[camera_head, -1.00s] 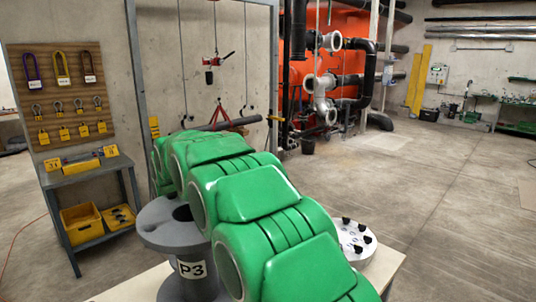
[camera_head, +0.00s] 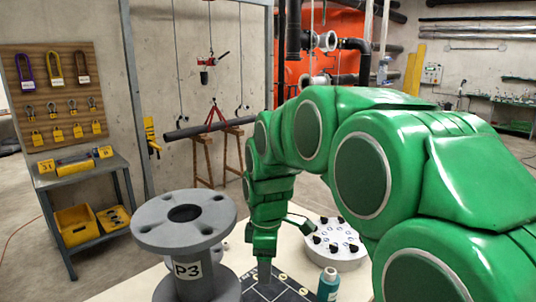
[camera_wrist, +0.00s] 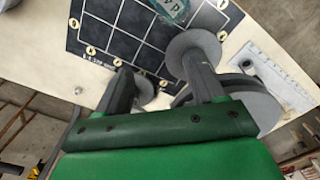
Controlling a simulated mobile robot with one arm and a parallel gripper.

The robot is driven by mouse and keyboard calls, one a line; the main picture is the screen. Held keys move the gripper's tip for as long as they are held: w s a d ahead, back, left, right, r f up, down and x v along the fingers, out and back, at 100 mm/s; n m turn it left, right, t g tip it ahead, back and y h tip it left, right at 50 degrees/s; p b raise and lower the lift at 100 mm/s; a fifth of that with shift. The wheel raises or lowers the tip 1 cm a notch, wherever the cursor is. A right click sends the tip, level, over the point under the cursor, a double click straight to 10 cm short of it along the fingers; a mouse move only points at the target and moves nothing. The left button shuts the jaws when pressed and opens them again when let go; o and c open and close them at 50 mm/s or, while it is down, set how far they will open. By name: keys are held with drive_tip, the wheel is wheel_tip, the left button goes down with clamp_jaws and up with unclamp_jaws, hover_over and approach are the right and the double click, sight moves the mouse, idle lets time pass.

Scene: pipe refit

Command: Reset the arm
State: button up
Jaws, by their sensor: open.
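My gripper (camera_head: 264,272) points down over the bench in the head view, at the end of my bent green arm. It is near the black gridded board (camera_head: 290,293). In the wrist view its two fingers (camera_wrist: 157,82) stand apart, with nothing clearly held between them. Grey round flange-like shapes show close to the fingers there, and I cannot tell whether they touch. The board also shows in the wrist view (camera_wrist: 125,38). The grey flanged spool marked P3 (camera_head: 188,270) stands upright left of my gripper.
A teal bottle (camera_head: 328,286) stands just right of my gripper. A white round plate with black knobs (camera_head: 346,263) lies behind it. A side table (camera_head: 85,175) with yellow bins is at left. Floor is open at far right.

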drive_tip(key=s+d+m, duration=0.5)
drive_tip(key=s, duration=0.4)
drive_tip(key=s+d+f+m+g, duration=0.1)
drive_tip(key=s+d+m, duration=0.4)
drive_tip(key=s, duration=0.5)
drive_tip(key=s+d+m, duration=0.5)
drive_tip(key=s+m, duration=0.1)
drive_tip(key=s, duration=0.4)
drive_tip(key=shift+d+f+m+g, duration=0.2)
drive_tip(key=shift+f+m+g, duration=0.1)
drive_tip(key=shift+g, duration=0.1)
